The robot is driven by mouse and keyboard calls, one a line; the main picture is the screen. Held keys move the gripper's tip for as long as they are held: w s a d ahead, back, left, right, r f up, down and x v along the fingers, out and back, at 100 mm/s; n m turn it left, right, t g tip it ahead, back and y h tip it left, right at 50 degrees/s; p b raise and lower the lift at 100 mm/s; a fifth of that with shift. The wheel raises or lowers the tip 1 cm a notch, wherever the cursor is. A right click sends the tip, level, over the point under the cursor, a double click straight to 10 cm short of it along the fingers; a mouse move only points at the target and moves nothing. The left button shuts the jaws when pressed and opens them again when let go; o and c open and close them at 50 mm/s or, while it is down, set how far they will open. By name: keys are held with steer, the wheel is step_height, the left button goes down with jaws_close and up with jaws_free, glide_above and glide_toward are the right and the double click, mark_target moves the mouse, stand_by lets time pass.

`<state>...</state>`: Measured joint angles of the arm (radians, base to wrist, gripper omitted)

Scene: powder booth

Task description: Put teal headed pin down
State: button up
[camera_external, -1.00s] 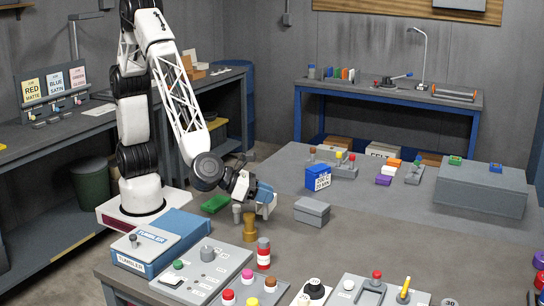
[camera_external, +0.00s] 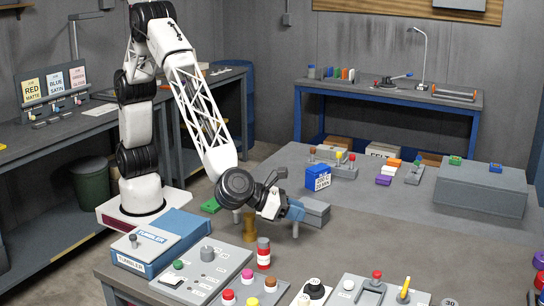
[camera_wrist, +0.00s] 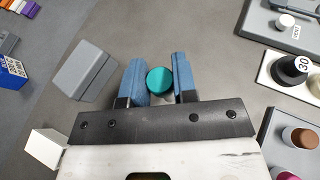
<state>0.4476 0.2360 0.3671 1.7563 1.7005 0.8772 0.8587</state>
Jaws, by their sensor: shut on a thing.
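In the wrist view the teal headed pin (camera_wrist: 160,80) shows its round teal top between the two blue fingers of my gripper (camera_wrist: 160,84). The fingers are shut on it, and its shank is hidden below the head. In the external view my gripper (camera_external: 294,214) points down over the bench's bare grey top, just in front of the grey lidded box (camera_external: 316,211). The teal head is hidden there by the fingers. I cannot tell whether the pin's lower end touches the bench.
The grey box also shows left of the fingers in the wrist view (camera_wrist: 85,70). A brass stepped piece (camera_external: 250,230) stands left of my gripper, and a red-and-white can (camera_external: 263,253) stands nearer the front. Button panels (camera_external: 240,290) line the front edge.

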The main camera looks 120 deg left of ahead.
steer(key=shift+w+d+f, duration=0.1)
steer(key=shift+w+d, duration=0.1)
steer(key=shift+w, duration=0.5)
steer(key=shift+w+d+f, duration=0.1)
steer(key=shift+w+d, duration=0.1)
steer(key=shift+w, duration=0.45)
steer(key=shift+w+d, duration=0.2)
steer(key=shift+w, duration=0.5)
steer(key=shift+f, duration=1.75)
steer(key=shift+f, duration=0.1)
steer(key=o, duration=1)
steer(key=shift+c, duration=0.2)
steer(key=shift+s, duration=0.1)
steer(key=shift+s+d+r, duration=0.15)
steer(key=shift+s+r, duration=0.05)
steer(key=shift+r, duration=0.05)
steer(key=v, duration=1.1)
steer(key=shift+s, duration=0.15)
